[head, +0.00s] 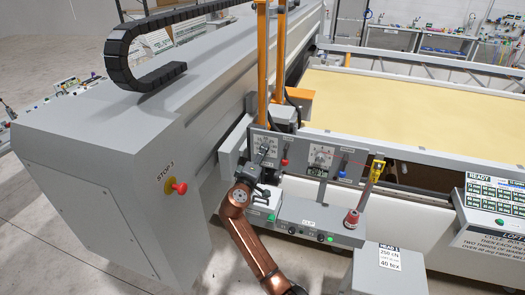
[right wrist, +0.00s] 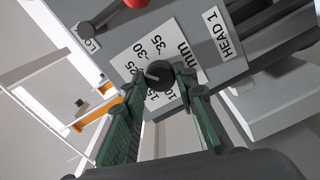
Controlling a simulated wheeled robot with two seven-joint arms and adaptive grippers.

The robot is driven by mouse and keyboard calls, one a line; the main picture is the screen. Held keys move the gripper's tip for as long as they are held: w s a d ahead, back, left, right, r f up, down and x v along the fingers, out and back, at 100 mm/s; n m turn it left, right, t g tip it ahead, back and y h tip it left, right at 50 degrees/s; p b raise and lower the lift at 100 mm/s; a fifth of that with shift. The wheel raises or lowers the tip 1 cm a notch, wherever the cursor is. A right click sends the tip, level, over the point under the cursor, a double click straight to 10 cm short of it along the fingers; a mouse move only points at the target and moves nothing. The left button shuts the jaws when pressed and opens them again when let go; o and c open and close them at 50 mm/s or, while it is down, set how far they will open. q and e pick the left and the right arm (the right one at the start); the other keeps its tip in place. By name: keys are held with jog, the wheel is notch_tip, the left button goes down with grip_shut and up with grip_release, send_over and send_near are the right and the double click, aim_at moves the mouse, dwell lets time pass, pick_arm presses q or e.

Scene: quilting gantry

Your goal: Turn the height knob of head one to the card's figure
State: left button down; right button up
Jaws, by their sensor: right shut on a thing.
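The height knob (right wrist: 160,74) is a dark round knob in the middle of a white dial (right wrist: 136,42) marked in mm, beside a HEAD 1 label (right wrist: 222,35). My right gripper (right wrist: 155,84) is shut on the knob, a green-padded finger on each side. A pale mark on the knob points to the picture's left; the fingers hide part of the scale, so the exact figure cannot be told. In the head view my right gripper (head: 262,176) is at the left dial of the grey panel (head: 294,160). A white card (head: 389,258) reads HEAD 1, 250 cN and 40 tex.
A second dial (head: 321,156) is to the right on the panel. A red-topped part (head: 353,218) and a grey control box (head: 300,213) with green buttons stand close below. A red stop button (head: 180,188) is on the housing at left. A lettered board (head: 492,215) is at right.

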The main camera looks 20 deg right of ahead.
jog(key=shift+r+n+p, duration=0.1)
jog(key=shift+n+p, duration=0.5)
jog(key=shift+n, duration=0.5)
jog(key=shift+a, duration=0.1)
jog(key=o, duration=1.2)
jog(key=shift+c, duration=0.2)
jog(key=v, duration=1.2)
